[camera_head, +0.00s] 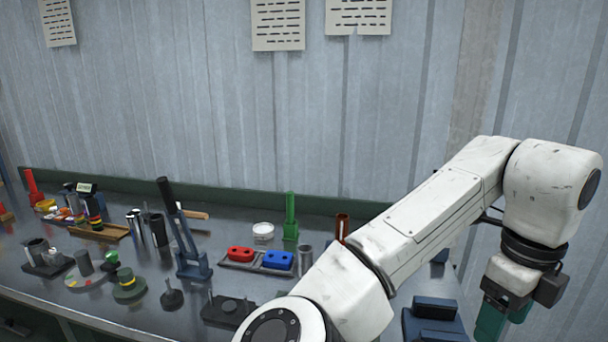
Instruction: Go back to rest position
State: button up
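My white arm rises from the bottom middle and reaches to the right side of the view. My gripper (503,318) hangs pointing down at the lower right, past the right end of the workbench. Its green fingers are partly cut off by the bottom edge of the picture, so I cannot see the tips or whether they hold anything.
A metal workbench (110,295) crosses the left and middle. It bears a blue lever press (190,262), red (240,254) and blue (278,260) blocks in a tray, a green post (290,216) and a dark blue block (435,310) near my arm. A corrugated wall stands behind.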

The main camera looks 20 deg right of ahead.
jog(key=d+f+n+t+h, duration=0.1)
jog(key=d+f+n+h, duration=0.55)
jog(key=d+n, duration=0.35)
notch_tip(320, 180, down, 7)
jog(key=w+a+n+t, duration=0.1)
jog(key=a+n+t, duration=0.15)
jog(key=n, duration=0.75)
jog(key=s+a+f+n+g+y, duration=0.1)
jog(key=s+a+f+n+y, duration=0.2)
jog(key=s+a+f+n, duration=0.4)
jog(key=s+a+f+n+g+y, duration=0.1)
jog(key=s+a+f+n+y, duration=0.2)
jog(key=s+a+f+n, duration=0.4)
jog(key=a+f, duration=0.5)
jog(key=f, duration=0.1)
jog(key=shift+s+f+n, duration=0.25)
jog(key=shift+f+n, duration=0.15)
